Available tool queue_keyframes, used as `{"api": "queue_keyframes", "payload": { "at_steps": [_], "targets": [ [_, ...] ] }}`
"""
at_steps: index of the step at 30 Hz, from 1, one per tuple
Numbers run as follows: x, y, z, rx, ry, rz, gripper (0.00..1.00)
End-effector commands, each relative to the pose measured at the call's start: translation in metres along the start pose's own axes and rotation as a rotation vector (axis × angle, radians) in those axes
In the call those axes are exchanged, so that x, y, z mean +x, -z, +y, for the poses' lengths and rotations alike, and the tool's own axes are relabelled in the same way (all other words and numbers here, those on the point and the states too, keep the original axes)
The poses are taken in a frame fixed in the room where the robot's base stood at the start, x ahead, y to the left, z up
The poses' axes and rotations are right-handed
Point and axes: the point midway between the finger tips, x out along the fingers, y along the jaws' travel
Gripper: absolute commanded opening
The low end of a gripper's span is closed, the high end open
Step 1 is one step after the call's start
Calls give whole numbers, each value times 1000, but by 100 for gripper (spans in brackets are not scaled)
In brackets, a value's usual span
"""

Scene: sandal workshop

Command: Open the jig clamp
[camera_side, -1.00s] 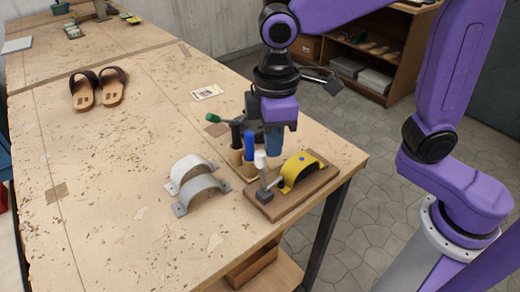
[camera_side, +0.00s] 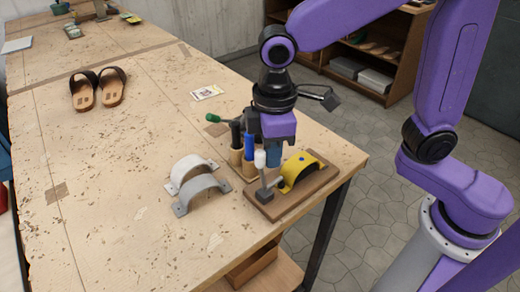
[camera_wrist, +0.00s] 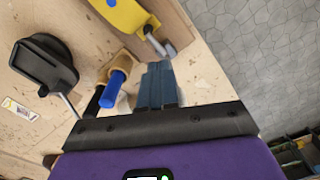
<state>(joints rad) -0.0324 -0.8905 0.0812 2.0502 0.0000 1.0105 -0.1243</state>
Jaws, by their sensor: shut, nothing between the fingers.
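The jig is a wooden board (camera_side: 300,200) at the table's near right corner, holding a curved yellow piece (camera_side: 298,172). The jig clamp (camera_side: 264,194) has a dark grey block and a lever with a white grip (camera_side: 260,158) standing upright in the side view. My gripper (camera_side: 273,160) is shut and empty, pointing down behind the white grip and close to it; I cannot tell whether they touch. In the wrist view the shut blue fingers (camera_wrist: 158,68) are near grey metal clamp parts (camera_wrist: 158,42) beside the yellow piece (camera_wrist: 127,14).
Tools with a blue handle (camera_side: 249,146) and a black handle (camera_side: 236,135) stand left of my gripper. Two grey-white arched brackets (camera_side: 200,187) lie further left. Sandals (camera_side: 98,88) and a card (camera_side: 207,92) lie further back. The table's left middle is mostly clear.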

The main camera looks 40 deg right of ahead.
Motion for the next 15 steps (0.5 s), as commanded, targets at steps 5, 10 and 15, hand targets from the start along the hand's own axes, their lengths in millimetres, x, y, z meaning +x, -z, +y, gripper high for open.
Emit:
{"api": "queue_keyframes", "payload": {
  "at_steps": [5,10,15],
  "targets": [
    [2,6,-3,-1,0,0,0],
    [4,12,-6,-1,0,1,0],
    [6,18,-10,-1,0,1,0]
  ]
}}
